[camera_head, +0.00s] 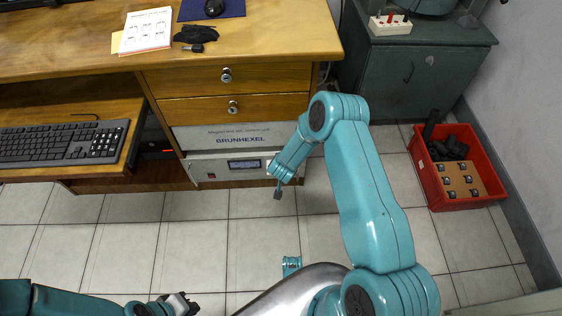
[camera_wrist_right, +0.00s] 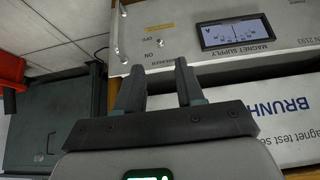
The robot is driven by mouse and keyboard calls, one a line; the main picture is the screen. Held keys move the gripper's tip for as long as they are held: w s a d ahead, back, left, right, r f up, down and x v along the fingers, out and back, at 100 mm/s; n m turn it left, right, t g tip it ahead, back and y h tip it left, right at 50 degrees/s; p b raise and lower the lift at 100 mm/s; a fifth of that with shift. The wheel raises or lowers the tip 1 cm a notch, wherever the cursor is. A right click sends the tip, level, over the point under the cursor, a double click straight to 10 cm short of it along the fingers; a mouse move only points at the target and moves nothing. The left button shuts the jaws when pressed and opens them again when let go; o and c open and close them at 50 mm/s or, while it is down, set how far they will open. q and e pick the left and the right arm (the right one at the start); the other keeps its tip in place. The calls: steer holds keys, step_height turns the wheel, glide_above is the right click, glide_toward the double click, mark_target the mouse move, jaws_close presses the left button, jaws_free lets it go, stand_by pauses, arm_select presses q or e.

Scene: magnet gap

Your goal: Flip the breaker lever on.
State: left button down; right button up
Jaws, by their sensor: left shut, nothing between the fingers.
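The magnet supply (camera_head: 210,170) is a pale panel with a small display, low under the desk drawers. In the right wrist view, the panel (camera_wrist_right: 185,40) is upside down and shows ON, OFF and BREAKER lettering. A small light part (camera_wrist_right: 160,43) sits by the lettering; I cannot tell if it is the breaker lever or which way it is set. My right gripper (camera_wrist_right: 160,85) has its fingers apart with nothing between them, in front of the panel near the lettering. In the head view, its tip (camera_head: 278,191) is at the panel's right end. My left gripper (camera_head: 187,303) is shut and empty at the bottom left, far from the panel.
A white box (camera_head: 235,139) lettered BRUNHEXEL lies directly above the supply. A grey cabinet (camera_head: 417,80) and a red crate (camera_head: 440,197) stand to the right. A keyboard (camera_head: 62,143) lies on the left shelf. The tiled floor (camera_head: 200,228) before the desk is clear.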

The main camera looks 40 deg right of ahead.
steer(key=p+v, duration=0.1)
steer(key=v, duration=0.5)
stand_by(0.3)
steer(key=s+a+r+n+g+y, duration=0.3)
steer(key=s+a+n+g+y, duration=0.3)
steer(key=s+a, duration=1.45)
step_height(320, 180, up, 24)
steer(key=s+d+m+y+p, duration=0.1)
steer(key=p, duration=2.3)
steer(key=shift+s+f+m+t, duration=0.2)
steer(key=shift+s+m+t, duration=0.1)
steer(key=shift+m+t, duration=0.1)
steer(key=shift+d, duration=0.1)
